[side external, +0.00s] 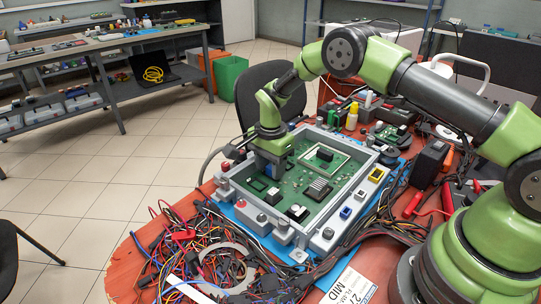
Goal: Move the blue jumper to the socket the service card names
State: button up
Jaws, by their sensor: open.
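My gripper (268,158) points down over the back left part of a green circuit board (318,198) in a grey frame. It is open, but its fingertips are small and partly hidden. A small blue piece shows at or just below the fingers; I cannot tell if it is the blue jumper or whether the fingers touch it. A blue-centred socket (346,212) and a yellow socket (376,174) sit on the frame's right rim. A white card (350,284) at the front edge reads "MID" in part; the rest is too small or cut off.
A tangle of loose wires (205,255) covers the bench left of and in front of the frame. Red-handled tools and a black box (431,163) lie to the right. Bottles (352,116) and a smaller board stand behind. A black chair (262,90) is beyond.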

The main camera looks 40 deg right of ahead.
jog(key=s+r+n+t, duration=0.2)
jog(key=s+r, duration=0.1)
jog(key=r, duration=1.7)
jog(key=s+a+r+n+t+y, duration=0.15)
jog(key=s+r+n, duration=0.25)
jog(key=s+r, duration=0.4)
jog(key=s+a+n+t, duration=0.1)
jog(key=s+n+t, duration=0.2)
jog(key=s, duration=1.3)
jog(key=n, duration=0.3)
jog(key=shift+r+n+t, duration=0.35)
jog(key=shift+r+n, duration=0.05)
